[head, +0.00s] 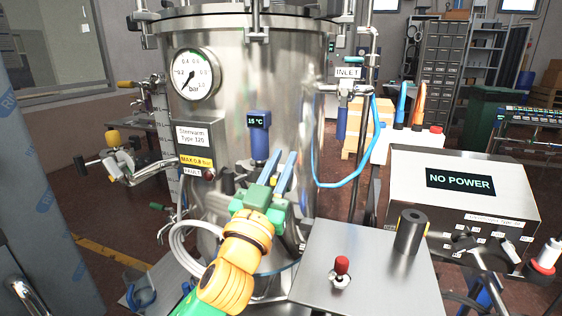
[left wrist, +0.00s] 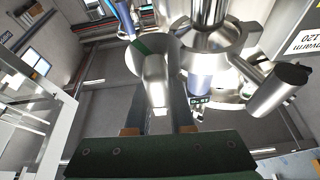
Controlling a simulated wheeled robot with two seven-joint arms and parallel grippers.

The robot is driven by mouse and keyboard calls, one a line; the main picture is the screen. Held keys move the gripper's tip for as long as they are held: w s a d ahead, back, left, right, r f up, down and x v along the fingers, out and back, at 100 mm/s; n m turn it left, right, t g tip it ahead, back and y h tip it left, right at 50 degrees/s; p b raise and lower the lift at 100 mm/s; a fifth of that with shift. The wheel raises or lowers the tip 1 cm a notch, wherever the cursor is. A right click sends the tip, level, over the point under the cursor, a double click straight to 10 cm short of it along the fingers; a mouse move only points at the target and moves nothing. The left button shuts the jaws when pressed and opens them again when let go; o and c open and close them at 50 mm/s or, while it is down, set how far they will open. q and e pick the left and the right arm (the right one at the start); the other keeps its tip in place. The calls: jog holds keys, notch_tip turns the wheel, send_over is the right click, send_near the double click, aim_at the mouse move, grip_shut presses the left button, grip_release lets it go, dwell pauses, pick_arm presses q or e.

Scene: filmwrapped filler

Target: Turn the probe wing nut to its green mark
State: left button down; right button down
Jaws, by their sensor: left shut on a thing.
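The steel vessel (head: 285,75) carries a probe with a blue head (head: 259,120) that reads 15 °C. My left gripper (head: 284,160) is raised against the vessel front, just below and right of the probe head. In the left wrist view its fingers (left wrist: 158,122) are shut on a flat silver wing, which I take to be the probe wing nut (left wrist: 157,82). In the head view my gripper hides the nut. My right gripper is in neither view.
A pressure gauge (head: 193,75) and a valve fitting (head: 120,165) are at left on the vessel. A blue hose (head: 345,183) hangs at the inlet. A steel table (head: 375,270) with a red-topped switch (head: 341,268) and black cylinder (head: 410,230) stands front right, beside a NO POWER box (head: 440,205).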

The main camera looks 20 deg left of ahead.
pick_arm(q)
jog(key=shift+d+f+m+g+h+p, duration=0.3)
jog(key=shift+f+m+g+p, duration=0.9)
jog(key=shift+m+p, duration=3.05)
jog(key=shift+d+f+m+g+h+p, duration=0.45)
jog(key=shift+m+g+p, duration=1.6)
jog(key=shift+m, duration=3.9)
jog(key=shift+a+f+m+g+h+p, duration=0.15)
jog(key=shift+f+m+g+p, duration=0.95)
jog(key=shift+m+p, duration=3.35)
jog(key=shift+m+b, duration=0.7)
jog(key=shift+m, duration=0.05)
jog(key=shift+w, duration=0.1)
jog(key=c, duration=1.2)
grip_release()
jog(key=shift+o, duration=0.7)
jog(key=shift+f, duration=0.15)
